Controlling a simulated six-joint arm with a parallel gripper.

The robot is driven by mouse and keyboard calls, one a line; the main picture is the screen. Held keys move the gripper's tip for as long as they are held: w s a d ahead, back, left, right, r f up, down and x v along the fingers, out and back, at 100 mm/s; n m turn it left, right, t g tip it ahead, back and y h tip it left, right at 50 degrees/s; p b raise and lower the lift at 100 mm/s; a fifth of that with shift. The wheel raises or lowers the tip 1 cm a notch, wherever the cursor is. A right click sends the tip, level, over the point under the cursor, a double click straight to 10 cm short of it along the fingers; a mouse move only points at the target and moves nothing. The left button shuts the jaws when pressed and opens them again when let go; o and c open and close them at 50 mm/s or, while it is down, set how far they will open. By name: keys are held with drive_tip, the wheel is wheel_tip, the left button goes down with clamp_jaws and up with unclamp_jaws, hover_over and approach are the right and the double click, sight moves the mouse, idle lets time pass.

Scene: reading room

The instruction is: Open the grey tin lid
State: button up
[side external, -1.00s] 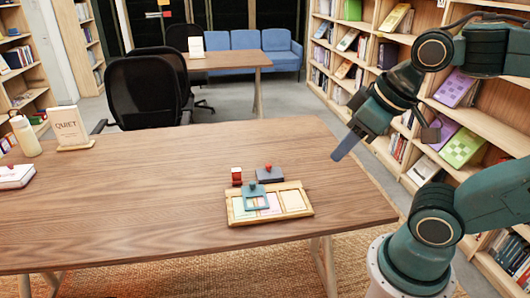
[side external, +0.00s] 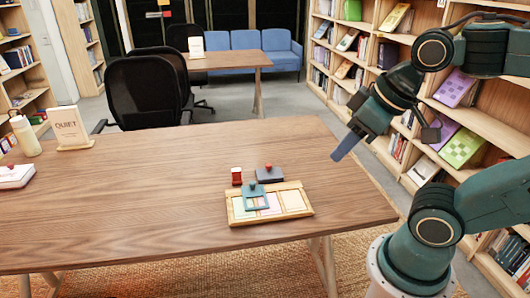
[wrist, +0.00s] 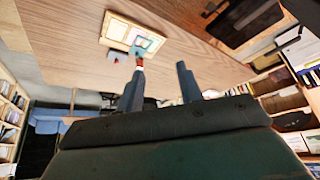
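In the side view my gripper (side external: 345,147) hangs high near the table's right end, well away from the grey thing.
A teal frame with a dark knob (side external: 256,202) lies on the tray, which has several pale compartments. A small red block (side external: 236,176) stands left of the grey thing. A sign (side external: 70,130), bottle (side external: 25,136) and book (side external: 15,177) are far left. The middle table is clear.

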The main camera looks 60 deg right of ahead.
drive_tip(key=shift+o, duration=0.7)
